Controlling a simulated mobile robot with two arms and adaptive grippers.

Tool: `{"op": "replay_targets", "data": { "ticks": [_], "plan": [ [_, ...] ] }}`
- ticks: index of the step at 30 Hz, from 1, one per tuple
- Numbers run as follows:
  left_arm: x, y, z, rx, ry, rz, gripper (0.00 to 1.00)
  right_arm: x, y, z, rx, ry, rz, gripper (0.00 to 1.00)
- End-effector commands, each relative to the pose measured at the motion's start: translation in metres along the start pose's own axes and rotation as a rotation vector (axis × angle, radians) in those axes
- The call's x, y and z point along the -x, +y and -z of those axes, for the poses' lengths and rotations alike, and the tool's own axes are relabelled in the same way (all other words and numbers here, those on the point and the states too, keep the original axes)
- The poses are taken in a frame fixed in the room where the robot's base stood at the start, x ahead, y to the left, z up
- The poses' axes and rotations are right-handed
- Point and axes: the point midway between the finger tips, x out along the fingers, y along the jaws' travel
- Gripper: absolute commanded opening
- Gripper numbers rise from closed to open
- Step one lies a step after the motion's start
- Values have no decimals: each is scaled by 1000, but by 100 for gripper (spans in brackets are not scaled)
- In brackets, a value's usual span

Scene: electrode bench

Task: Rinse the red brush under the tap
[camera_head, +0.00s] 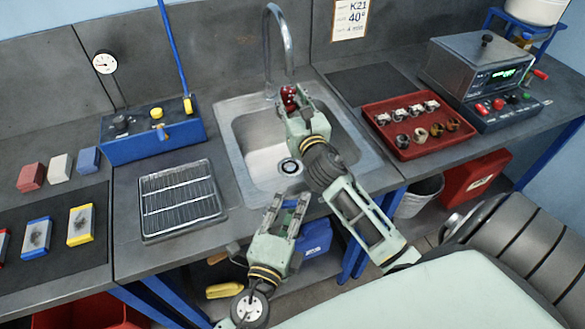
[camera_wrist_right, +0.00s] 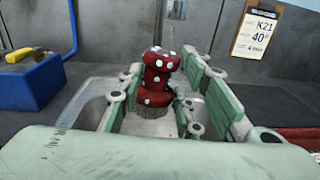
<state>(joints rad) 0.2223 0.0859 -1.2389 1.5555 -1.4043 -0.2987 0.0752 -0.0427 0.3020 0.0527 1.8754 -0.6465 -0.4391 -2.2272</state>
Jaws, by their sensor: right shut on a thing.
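The red brush (camera_head: 290,97) is in my right gripper (camera_head: 297,103), over the back of the sink (camera_head: 243,143). In the right wrist view it has a knobbed red body (camera_wrist_right: 156,78) with pale dots, and a brown lower end (camera_wrist_right: 152,111). The right gripper's fingers (camera_wrist_right: 157,90) stand on both sides of it. I cannot make out a water stream. My left gripper (camera_head: 289,198) is empty, fingers apart, in front of the sink's front edge.
A wire rack (camera_head: 181,203) lies left of the sink, with a blue box (camera_head: 153,145) behind it. A red tray (camera_head: 402,150) of small parts and a grey instrument (camera_head: 455,60) stand right. Several blocks and pads lie at far left.

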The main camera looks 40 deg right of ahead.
Motion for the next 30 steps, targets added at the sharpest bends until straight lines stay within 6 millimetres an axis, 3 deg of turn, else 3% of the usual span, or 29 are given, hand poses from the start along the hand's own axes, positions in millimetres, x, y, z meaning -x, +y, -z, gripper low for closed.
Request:
{"op": "replay_targets", "data": {
  "ticks": [9,15,21,30],
  "plan": [
    [67,2,0,0,0,-5,31,0,0,0,0,-1,0,6],
    [99,2,0,-2,0,-4,31,0,0,0,0,-1,0,6],
    [111,1,0,-1,0,-3,31,0,0,0,0,-1,0,6],
    [111,1,0,-1,0,-2,31,0,0,0,0,-1,0,6]
  ]
}}
